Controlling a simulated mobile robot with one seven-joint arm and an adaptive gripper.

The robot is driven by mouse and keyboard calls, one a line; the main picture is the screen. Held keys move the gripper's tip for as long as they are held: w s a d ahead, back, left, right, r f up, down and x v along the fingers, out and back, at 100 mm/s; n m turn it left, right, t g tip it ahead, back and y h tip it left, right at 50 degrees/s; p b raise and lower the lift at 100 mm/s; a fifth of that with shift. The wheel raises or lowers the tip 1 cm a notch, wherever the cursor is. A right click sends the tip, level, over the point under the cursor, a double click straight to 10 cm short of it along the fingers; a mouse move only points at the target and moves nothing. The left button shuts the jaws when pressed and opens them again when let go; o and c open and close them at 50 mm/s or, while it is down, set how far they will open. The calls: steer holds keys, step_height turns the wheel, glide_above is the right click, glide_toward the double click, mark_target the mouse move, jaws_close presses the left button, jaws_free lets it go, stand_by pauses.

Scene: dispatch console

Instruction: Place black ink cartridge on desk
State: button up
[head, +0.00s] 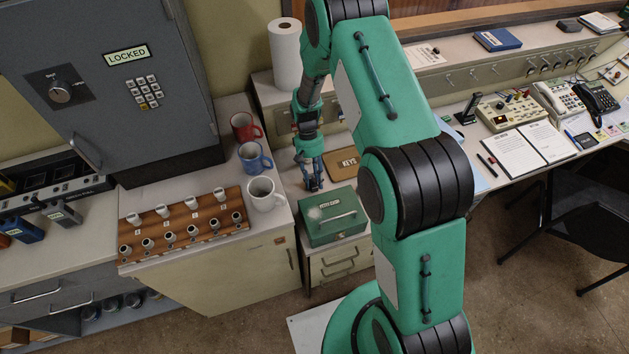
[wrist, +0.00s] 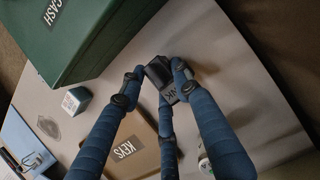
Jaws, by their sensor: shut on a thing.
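The black ink cartridge (wrist: 159,71) is a small dark block with a pale label, between my blue finger tips in the wrist view. My gripper (wrist: 158,80) is shut on it. The grey desk top (wrist: 225,65) lies below; I cannot tell whether the cartridge touches it. In the head view my gripper (head: 313,184) points down over the desk (head: 290,172), behind the green cash box and left of the keys box. The cartridge is too small and covered to make out clearly there.
The green cash box (head: 333,217) and brown keys box (head: 343,164) are close to my gripper. A small green-and-white block (wrist: 75,101) lies by the cash box. Mugs (head: 265,195) stand on the left cabinet, a paper roll (head: 285,55) behind. Bare desk shows around the cartridge.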

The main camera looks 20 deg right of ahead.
steer(key=shift+f, duration=0.25)
steer(key=shift+f, duration=0.2)
steer(key=o, duration=1.1)
steer(key=shift+r, duration=0.1)
steer(key=p+v, duration=0.1)
steer(key=v, duration=1.1)
steer(key=shift+r, duration=0.15)
